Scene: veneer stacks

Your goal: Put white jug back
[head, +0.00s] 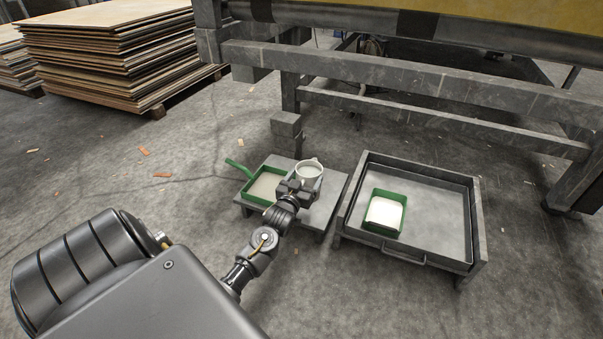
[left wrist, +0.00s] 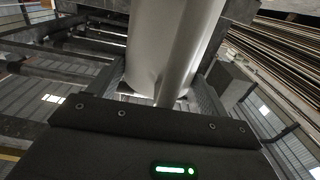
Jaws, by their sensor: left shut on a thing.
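The white jug (head: 309,168) shows in the head view over the low grey stand (head: 326,203), beside a green pan. My left gripper (head: 298,187) is shut on the jug from the near side and hides its lower part. I cannot tell whether the jug's base touches the stand. In the left wrist view the jug (left wrist: 172,45) rises between the two fingers, pale and close to the camera. My right gripper is in neither view.
The green pan (head: 249,196) with a handle lies on the stand's left side. To the right stands a grey tray (head: 440,185) holding a small green container (head: 371,225) with pale contents. A metal frame (head: 420,82) runs behind. Veneer stacks (head: 110,55) stand back left.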

